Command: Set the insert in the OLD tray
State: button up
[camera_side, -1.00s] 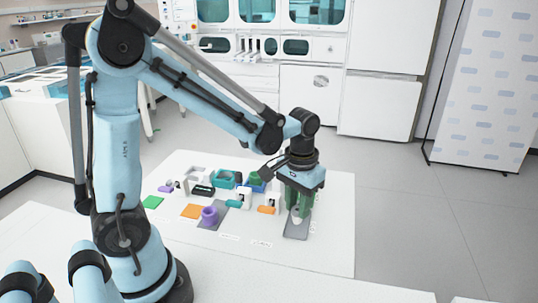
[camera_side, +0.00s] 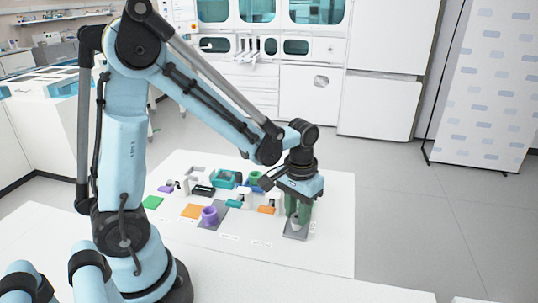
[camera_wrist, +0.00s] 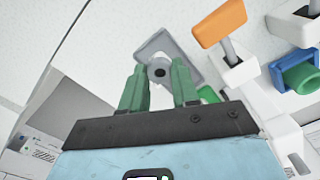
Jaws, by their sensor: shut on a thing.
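My gripper (camera_side: 298,218) points down at the right side of the white table, with its green fingers low over a grey tray (camera_side: 294,236). In the wrist view my gripper (camera_wrist: 159,82) is shut on a small grey round insert (camera_wrist: 158,72) with a dark hole in its middle. The grey tray (camera_wrist: 152,43) shows behind and around the insert there. The insert is directly over the tray or touching it; I cannot tell which. The fingers hide part of it. Labels lie on the table, but I cannot read which tray is OLD.
Left of my gripper is an orange piece (camera_side: 266,210) by a white holder, also in the wrist view (camera_wrist: 220,22). A purple ring (camera_side: 210,214) stands on a grey plate. Further left are an orange plate (camera_side: 191,211) and a green plate (camera_side: 153,202). Teal (camera_side: 224,179) and blue bins stand behind.

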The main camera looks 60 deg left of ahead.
jog(key=shift+f, duration=0.15)
jog(key=o, duration=0.9)
notch_tip(320, 180, up, 12)
jog(key=shift+r, duration=0.1)
dwell(0.8)
dwell(0.4)
jog(key=s+m+t, duration=0.1)
jog(key=t, duration=0.1)
jog(key=s+d+f+m+t, duration=0.1)
jog(key=s+t, duration=0.1)
jog(key=s+m+t, duration=0.1)
jog(key=s+t, duration=0.1)
jog(key=t, duration=0.1)
jog(key=shift+s+d+f, duration=0.2)
jog(key=shift+d+f, duration=0.15)
jog(key=shift+d, duration=0.05)
